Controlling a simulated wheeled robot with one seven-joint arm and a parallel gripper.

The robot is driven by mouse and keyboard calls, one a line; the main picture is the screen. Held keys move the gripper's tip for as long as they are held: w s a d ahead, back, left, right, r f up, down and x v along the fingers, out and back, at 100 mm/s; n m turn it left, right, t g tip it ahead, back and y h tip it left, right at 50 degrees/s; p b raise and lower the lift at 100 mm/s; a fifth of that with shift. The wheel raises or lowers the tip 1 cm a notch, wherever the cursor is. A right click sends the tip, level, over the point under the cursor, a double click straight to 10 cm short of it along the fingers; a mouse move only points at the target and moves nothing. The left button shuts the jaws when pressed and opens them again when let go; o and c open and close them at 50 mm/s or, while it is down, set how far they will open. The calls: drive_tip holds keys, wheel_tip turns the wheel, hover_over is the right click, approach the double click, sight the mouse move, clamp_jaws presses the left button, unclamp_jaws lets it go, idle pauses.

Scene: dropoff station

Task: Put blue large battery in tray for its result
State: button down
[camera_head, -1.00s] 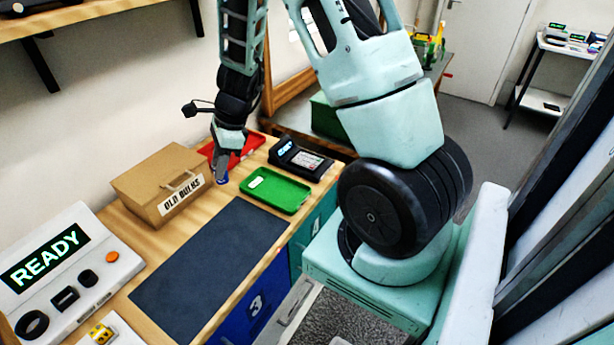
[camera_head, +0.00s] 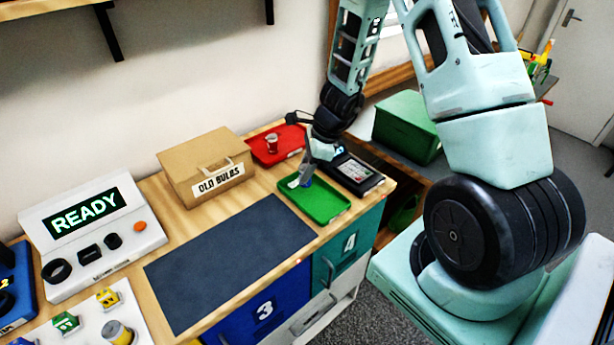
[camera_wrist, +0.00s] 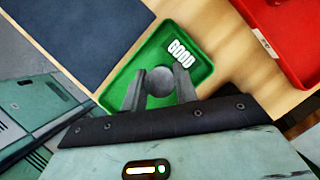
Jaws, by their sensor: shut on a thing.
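My gripper (camera_head: 305,176) is over the left end of the green tray (camera_head: 325,208). In the wrist view, the battery's round grey end (camera_wrist: 160,87) sits between the two fingers, above the green tray (camera_wrist: 200,66) marked GOOD. I cannot tell whether the battery touches the tray floor. A red tray (camera_head: 290,141) lies behind, holding a small upright cylinder (camera_head: 271,144).
The OLD BULBS box (camera_head: 205,165) is to the left. A dark mat (camera_head: 230,262) lies clear in front. A console reading READY (camera_head: 90,228) is at far left.

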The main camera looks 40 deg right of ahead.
drive_tip(key=shift+f, duration=1.2)
drive_tip(key=shift+f, duration=0.1)
drive_tip(key=shift+f+b, duration=0.15)
drive_tip(key=shift+b, duration=0.2)
drive_tip(key=c, duration=1.1)
unclamp_jaws()
